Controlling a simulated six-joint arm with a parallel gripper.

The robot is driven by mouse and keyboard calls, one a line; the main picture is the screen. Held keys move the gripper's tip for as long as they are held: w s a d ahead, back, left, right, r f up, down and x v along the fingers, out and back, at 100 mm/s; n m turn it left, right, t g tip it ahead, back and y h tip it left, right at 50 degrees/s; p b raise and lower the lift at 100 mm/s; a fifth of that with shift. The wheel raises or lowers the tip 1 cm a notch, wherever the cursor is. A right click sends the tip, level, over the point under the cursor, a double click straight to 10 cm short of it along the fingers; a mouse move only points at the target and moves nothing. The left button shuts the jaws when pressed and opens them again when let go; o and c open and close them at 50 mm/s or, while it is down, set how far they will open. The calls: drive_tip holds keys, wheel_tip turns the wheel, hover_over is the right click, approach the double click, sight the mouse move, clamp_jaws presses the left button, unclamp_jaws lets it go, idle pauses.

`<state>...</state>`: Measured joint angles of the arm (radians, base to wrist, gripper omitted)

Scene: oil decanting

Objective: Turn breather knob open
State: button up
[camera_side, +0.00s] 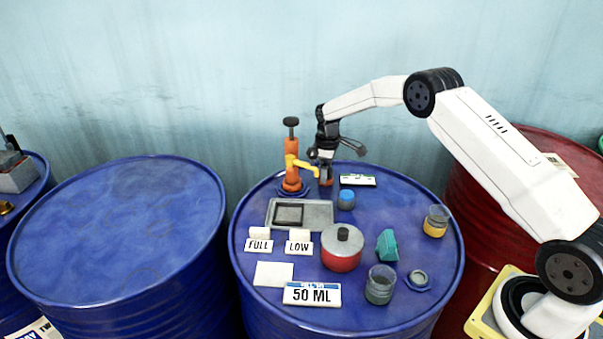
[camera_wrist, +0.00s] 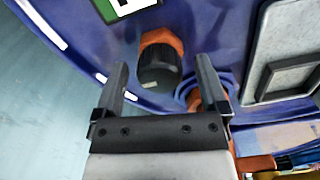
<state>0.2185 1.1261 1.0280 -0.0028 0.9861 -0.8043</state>
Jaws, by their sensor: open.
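The breather knob (camera_wrist: 158,68) is a dark, ribbed cap on an orange base on the blue drum. In the wrist view it stands between my two fingers, with a gap visible on each side. My gripper (camera_wrist: 162,75) is open and empty, its fingers pointing at the drum top. In the side view my gripper (camera_side: 326,158) hangs above the back of the drum, right beside the orange pump. There the knob (camera_side: 326,175) is partly hidden under my gripper. I cannot tell the exact height of the fingertips over it.
The orange pump (camera_side: 291,178) with its yellow spout (camera_side: 304,166) stands close left. A grey tray (camera_side: 322,214) lies in front. A blue-capped jar (camera_side: 346,199), a red pot (camera_side: 341,258), glass jars and label cards share the drum top (camera_side: 400,200). Another blue drum (camera_side: 120,230) is bare.

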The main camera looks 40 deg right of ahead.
clamp_jaws()
drive_tip(key=shift+m, duration=0.4)
drive_tip(key=m, duration=0.6)
drive_tip(key=shift+w+m, duration=0.1)
drive_tip(key=shift+m, duration=0.3)
drive_tip(key=m, duration=0.3)
drive_tip(key=shift+m, duration=0.3)
drive_tip(key=shift+r+m, duration=0.1)
drive_tip(key=shift+m, duration=1.8)
